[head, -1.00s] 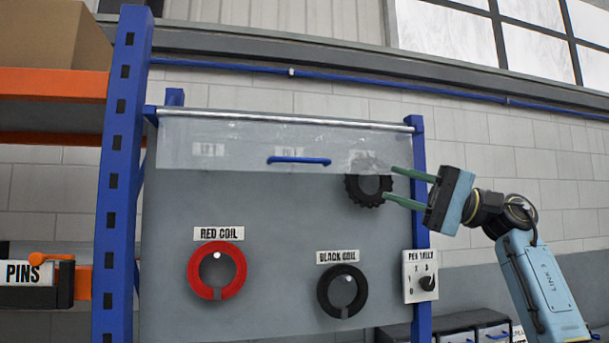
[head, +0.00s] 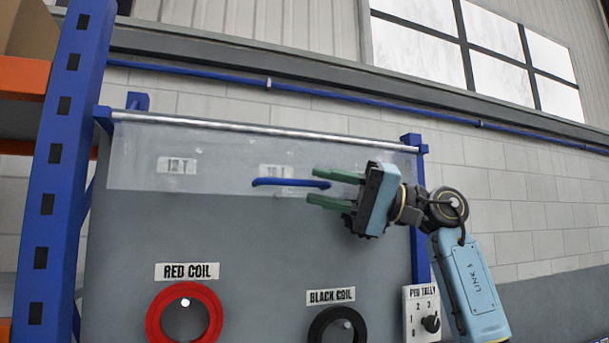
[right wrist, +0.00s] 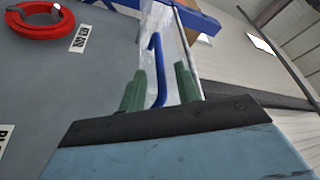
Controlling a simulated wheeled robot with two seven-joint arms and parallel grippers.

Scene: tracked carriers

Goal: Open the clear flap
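The clear flap (head: 225,166) hangs down from a metal rod across the top of a grey panel. A blue bar handle (head: 290,183) runs along its lower edge. My right gripper (head: 316,187) is open at the right end of the handle, its two green fingers above and below it. In the right wrist view the handle (right wrist: 157,70) shows between the green fingers, with gaps on both sides. The flap (right wrist: 176,50) shows there nearly edge-on. My left gripper is not in view.
A red coil (head: 184,312) and a black coil (head: 337,325) hang on pegs below the flap. A peg tally box (head: 422,313) is at the lower right. Blue posts stand at both sides of the panel. The black toothed ring is not visible clear of my right gripper.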

